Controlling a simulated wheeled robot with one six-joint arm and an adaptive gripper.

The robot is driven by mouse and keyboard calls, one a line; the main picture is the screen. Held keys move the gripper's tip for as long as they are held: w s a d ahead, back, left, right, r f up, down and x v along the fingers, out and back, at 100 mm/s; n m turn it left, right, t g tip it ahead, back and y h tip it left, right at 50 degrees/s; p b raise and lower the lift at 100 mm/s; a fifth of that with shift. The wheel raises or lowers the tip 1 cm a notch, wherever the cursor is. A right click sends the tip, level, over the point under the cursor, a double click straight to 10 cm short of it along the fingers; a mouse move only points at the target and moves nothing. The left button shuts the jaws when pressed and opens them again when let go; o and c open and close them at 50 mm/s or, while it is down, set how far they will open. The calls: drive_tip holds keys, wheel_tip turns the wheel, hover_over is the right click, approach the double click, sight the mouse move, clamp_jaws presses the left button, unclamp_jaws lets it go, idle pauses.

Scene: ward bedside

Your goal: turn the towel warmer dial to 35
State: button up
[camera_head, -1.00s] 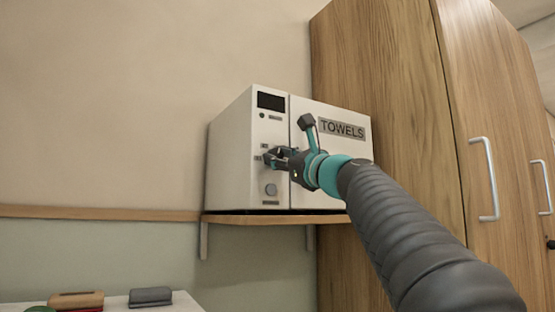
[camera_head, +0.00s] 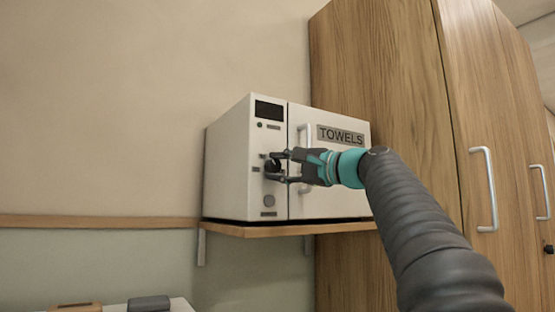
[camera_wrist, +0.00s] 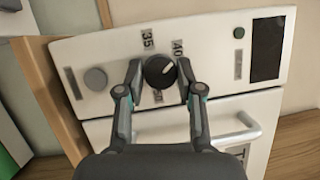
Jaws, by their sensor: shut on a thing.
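The towel warmer (camera_head: 228,170) is a white box with a TOWELS label, standing on a wall shelf. Its black round dial (camera_wrist: 160,71) is on the control panel, which appears turned on its side in the wrist view. The labels 35 (camera_wrist: 148,38) and 40 (camera_wrist: 178,47) are by the dial; a third label is partly hidden and hard to read. The dial's white pointer line slants to the upper right, toward the 40 side rather than 35. My gripper (camera_wrist: 160,76) is shut on the dial, one finger on each side. It also reaches the dial in the head view (camera_head: 275,163).
A grey round button (camera_wrist: 95,79) and a dark display (camera_wrist: 267,48) are on the same panel. The warmer's door handle (camera_wrist: 236,130) is close to my gripper. A tall wooden cabinet (camera_head: 385,80) stands right of the warmer. The wooden shelf (camera_head: 270,230) is below it.

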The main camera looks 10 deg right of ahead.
drive_tip(key=n, duration=0.1)
drive_tip(key=n+g+p, duration=0.1)
drive_tip(key=n, duration=0.1)
drive_tip(key=shift+r+h+p, duration=0.25)
drive_tip(key=shift+h+p, duration=0.05)
drive_tip(key=n+g+p, duration=0.1)
drive_tip(key=n, duration=0.2)
drive_tip(key=shift+h, duration=0.3)
drive_tip(key=n+h, duration=0.2)
drive_tip(key=n, duration=0.2)
drive_tip(key=shift+g, duration=0.3)
drive_tip(key=shift+n, duration=0.3)
drive_tip(key=shift+n+h, duration=0.5)
drive_tip(key=o, duration=1.2)
drive_tip(key=shift+a, duration=0.1)
drive_tip(key=shift+c, duration=0.2)
drive_tip(key=shift+s, duration=0.1)
